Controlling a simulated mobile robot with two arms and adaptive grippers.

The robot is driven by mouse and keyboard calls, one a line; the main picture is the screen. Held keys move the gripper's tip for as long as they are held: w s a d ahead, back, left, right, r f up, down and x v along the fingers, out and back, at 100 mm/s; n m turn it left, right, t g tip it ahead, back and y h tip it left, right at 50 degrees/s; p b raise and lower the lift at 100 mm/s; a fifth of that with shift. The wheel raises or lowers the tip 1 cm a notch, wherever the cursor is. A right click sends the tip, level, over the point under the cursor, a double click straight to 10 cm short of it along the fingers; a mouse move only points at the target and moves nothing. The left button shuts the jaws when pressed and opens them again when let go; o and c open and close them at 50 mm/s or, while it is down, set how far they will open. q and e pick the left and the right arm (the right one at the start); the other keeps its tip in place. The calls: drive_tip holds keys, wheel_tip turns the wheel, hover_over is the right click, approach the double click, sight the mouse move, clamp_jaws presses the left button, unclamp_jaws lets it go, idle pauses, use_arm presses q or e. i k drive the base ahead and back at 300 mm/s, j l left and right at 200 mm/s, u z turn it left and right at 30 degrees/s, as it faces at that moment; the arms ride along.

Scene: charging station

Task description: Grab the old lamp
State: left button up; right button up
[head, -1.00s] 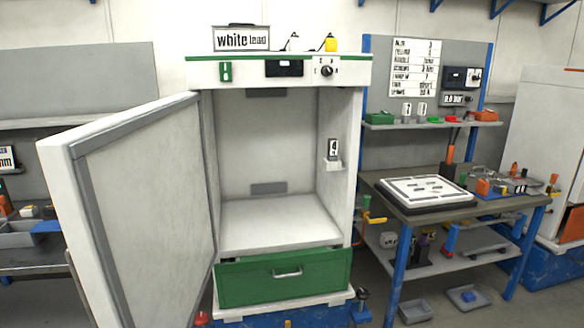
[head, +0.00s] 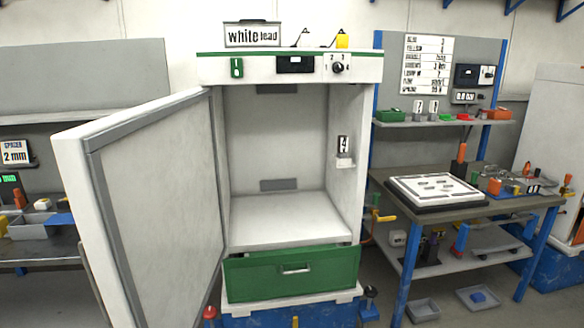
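I cannot make out the old lamp for sure. Two small items with thin dark wires stand on top of the white cabinet (head: 348,150): a whitish one (head: 299,43) and a yellow one (head: 342,40). A "white lead" sign (head: 252,34) stands beside them. The cabinet is open and its compartment looks empty, apart from a small tag marked 4 (head: 343,147) on the right inner wall. Neither of my grippers shows in the head view.
The cabinet's open door (head: 150,200) swings out to the left. A green drawer (head: 290,275) sits below the compartment. At right, a workbench (head: 470,208) carries a white panel (head: 435,188) and small parts. A shelf (head: 440,122) holds small bins. Grey trays lie on the floor.

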sight(342, 141)
drive_tip(key=i+j+z, duration=0.1)
drive_tip(key=j, duration=0.5)
drive_tip(key=i+j+z, duration=0.15)
drive_tip(key=j, duration=0.45)
drive_tip(key=i+j+z, duration=0.1)
drive_tip(key=j, duration=0.5)
drive_tip(key=i+j+z, duration=0.15)
drive_tip(key=j, duration=0.5)
drive_tip(key=i+j+z, duration=0.1)
drive_tip(key=j, duration=0.55)
drive_tip(key=l+z, duration=0.1)
drive_tip(key=z, duration=0.15)
drive_tip(key=l+z, duration=0.1)
drive_tip(key=z, duration=0.15)
drive_tip(key=l, duration=0.55)
drive_tip(key=i+l+u, duration=0.1)
drive_tip(key=l, duration=0.25)
drive_tip(key=i+l+u, duration=0.1)
drive_tip(key=l, duration=0.3)
drive_tip(key=i+l, duration=0.2)
drive_tip(key=l, duration=0.15)
drive_tip(key=i+l+u, duration=0.15)
drive_tip(key=l, duration=0.25)
drive_tip(key=i+l+u, duration=0.1)
drive_tip(key=l, duration=0.25)
